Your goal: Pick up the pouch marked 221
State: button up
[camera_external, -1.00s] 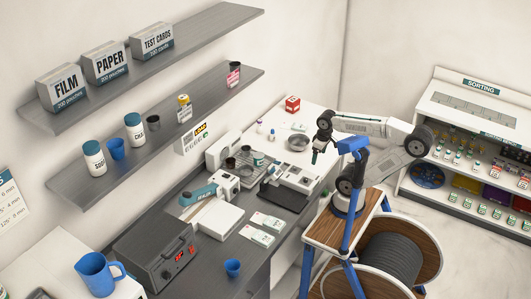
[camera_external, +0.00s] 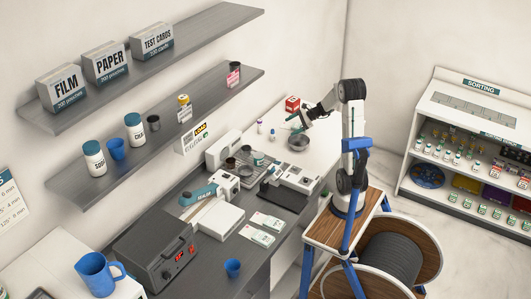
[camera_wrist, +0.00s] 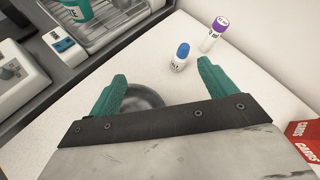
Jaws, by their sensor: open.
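Two flat white pouches with green print lie on the dark counter in the outside view, a farther one (camera_external: 267,220) and a nearer one (camera_external: 257,235). Their numbers are too small to read, so I cannot tell which is marked 221. My gripper (camera_external: 297,122) is high over the white far end of the counter, well beyond the pouches. In the wrist view my gripper (camera_wrist: 160,72) has its two green fingers wide apart with nothing between them. No pouch shows in the wrist view.
A metal bowl (camera_external: 299,142) sits below my gripper. A blue-capped vial (camera_wrist: 180,56), a purple-capped vial (camera_wrist: 214,35) and a red box (camera_wrist: 305,140) stand near it. A sealer (camera_external: 209,205), a grey machine (camera_external: 158,252) and a blue cup (camera_external: 233,267) are around the pouches.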

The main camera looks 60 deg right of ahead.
aim_at(295, 125)
jog(key=d+f+m+t+h, duration=0.1)
jog(key=d+f+m, duration=0.1)
jog(key=d, duration=0.3)
jog(key=d+f+m+t+h, duration=0.1)
jog(key=d+f+m, duration=0.2)
jog(key=d, duration=0.3)
jog(key=s+d+f+m+t+h, duration=0.1)
jog(key=d+f+m+h, duration=0.1)
jog(key=d, duration=0.4)
jog(key=shift+d+f+m+t, duration=0.1)
jog(key=shift+f+m+t, duration=0.3)
jog(key=shift+m, duration=0.5)
jog(key=shift+w+f, duration=0.15)
jog(key=shift+w, duration=0.15)
jog(key=x, duration=0.7)
jog(key=c, duration=1)
